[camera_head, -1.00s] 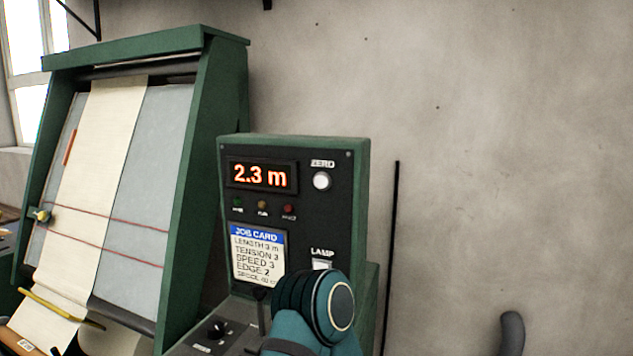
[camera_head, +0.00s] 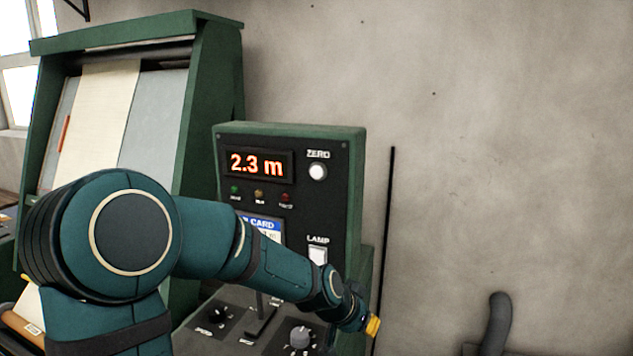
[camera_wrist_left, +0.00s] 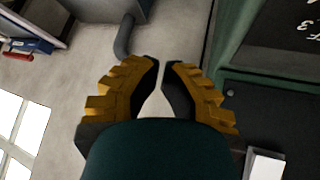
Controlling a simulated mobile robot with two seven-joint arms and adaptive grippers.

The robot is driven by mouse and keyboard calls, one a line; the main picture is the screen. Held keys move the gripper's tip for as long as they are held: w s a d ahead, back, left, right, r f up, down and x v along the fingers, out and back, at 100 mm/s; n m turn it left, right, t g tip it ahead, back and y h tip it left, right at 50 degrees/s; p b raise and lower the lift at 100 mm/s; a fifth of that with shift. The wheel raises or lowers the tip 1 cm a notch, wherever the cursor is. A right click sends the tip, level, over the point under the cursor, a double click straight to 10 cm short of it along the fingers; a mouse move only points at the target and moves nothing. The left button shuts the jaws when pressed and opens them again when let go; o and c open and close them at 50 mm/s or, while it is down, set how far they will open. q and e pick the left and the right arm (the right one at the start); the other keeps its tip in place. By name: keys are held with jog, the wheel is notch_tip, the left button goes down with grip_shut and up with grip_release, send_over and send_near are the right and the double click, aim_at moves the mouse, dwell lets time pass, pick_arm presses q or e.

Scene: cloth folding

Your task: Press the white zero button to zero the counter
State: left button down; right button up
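The white round zero button (camera_head: 318,172) sits at the upper right of the counter panel (camera_head: 335,205), under the label ZERO. The counter display (camera_head: 257,165) reads 2.3 m in red-orange digits. My left gripper (camera_head: 373,326), with yellow fingers, is low at the panel's right edge, below and right of the zero button and apart from it. In the left wrist view the gripper's fingertips (camera_wrist_left: 161,64) nearly meet, with nothing between them. My right gripper is not in view.
The white lamp button (camera_head: 318,255) is below the zero button. My left arm partly covers the job card (camera_head: 263,224). A knob (camera_head: 301,336) stands on the lower console. A green-framed cloth machine (camera_head: 212,100) is to the left. A grey curved pipe (camera_head: 497,325) stands at right.

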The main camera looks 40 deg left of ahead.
aim_at(317, 172)
pick_arm(q)
jog(key=s+a+r+t, duration=0.1)
jog(key=s+a+r, duration=0.1)
jog(key=r, duration=0.7)
jog(key=s+a+r+m+t+p, duration=0.1)
jog(key=s+a+r+t, duration=0.1)
jog(key=r, duration=0.7)
jog(key=s+a+r+t+p, duration=0.1)
jog(key=s+a+r, duration=0.3)
jog(key=r, duration=0.6)
jog(key=shift+a+m+t, duration=0.3)
jog(key=shift+a+m, duration=0.1)
jog(key=shift+a, duration=0.7)
jog(key=w+a, duration=0.2)
jog(key=w, duration=0.6)
jog(key=shift+w+a, duration=0.15)
jog(key=shift+a, duration=0.15)
